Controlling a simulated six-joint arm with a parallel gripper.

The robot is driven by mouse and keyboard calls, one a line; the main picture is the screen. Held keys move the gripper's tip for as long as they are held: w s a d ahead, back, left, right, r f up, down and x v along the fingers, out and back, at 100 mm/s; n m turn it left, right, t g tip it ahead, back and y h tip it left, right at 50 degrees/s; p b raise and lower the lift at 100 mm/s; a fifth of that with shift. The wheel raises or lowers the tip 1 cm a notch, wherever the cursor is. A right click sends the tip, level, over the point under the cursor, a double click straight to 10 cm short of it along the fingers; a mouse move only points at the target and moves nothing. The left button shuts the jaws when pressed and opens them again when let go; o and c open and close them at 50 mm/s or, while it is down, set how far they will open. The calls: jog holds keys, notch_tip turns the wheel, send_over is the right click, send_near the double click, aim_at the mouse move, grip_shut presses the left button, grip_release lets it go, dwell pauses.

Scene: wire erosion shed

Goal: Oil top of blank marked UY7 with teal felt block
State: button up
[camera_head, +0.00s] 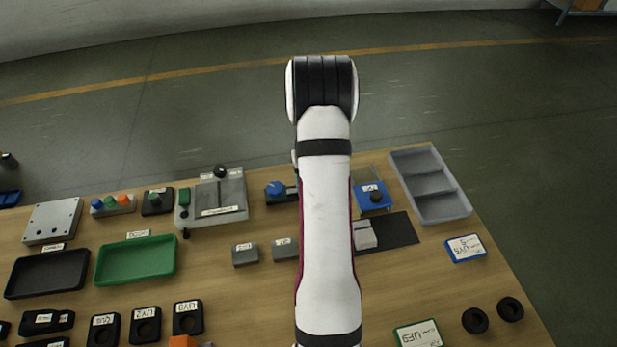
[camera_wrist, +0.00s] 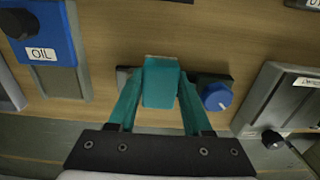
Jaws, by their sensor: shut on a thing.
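My gripper (camera_wrist: 160,95) is shut on a teal block (camera_wrist: 160,85), with one teal finger on each side. The block hangs above the wooden bench near a dark base with a blue knob (camera_wrist: 217,97). In the head view my arm hides the gripper and block. Two small grey blocks with white labels, a left one (camera_head: 245,256) and a right one (camera_head: 284,250), stand left of my arm. A pale block (camera_head: 364,236) sits on a dark mat (camera_head: 401,231), partly behind my arm. I cannot tell which piece reads UY7.
A blue OIL station (camera_wrist: 44,40) also shows in the head view (camera_head: 370,197). A grey divided tray (camera_head: 447,207) stands at the right. A green tray (camera_head: 136,260) and several black labelled holders (camera_head: 145,325) lie left. Bare wood is free left of centre.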

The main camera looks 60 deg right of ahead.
jog(key=shift+w+d, duration=1.85)
jog(key=shift+w+d+r, duration=0.1)
jog(key=shift+d+r, duration=0.05)
jog(key=shift+r, duration=0.65)
jog(key=shift+w+d+r, duration=0.1)
jog(key=shift+r, duration=3.15)
jog(key=w+a+r+n, duration=0.2)
jog(key=w+a+r, duration=0.15)
jog(key=a, duration=0.55)
jog(key=w+a+r+n, duration=0.25)
jog(key=a+r, duration=0.25)
jog(key=a, duration=0.5)
jog(key=w+a+r+n, duration=0.25)
jog(key=a+r, duration=0.25)
jog(key=a, duration=0.4)
jog(key=s+a+r+n, duration=0.1)
jog(key=a+r, duration=0.1)
jog(key=a, duration=0.3)
jog(key=s+a+r+n, duration=0.1)
jog(key=s+a, duration=0.1)
jog(key=a, duration=0.4)
jog(key=shift+a+r, duration=0.3)
jog(key=shift+r, duration=0.05)
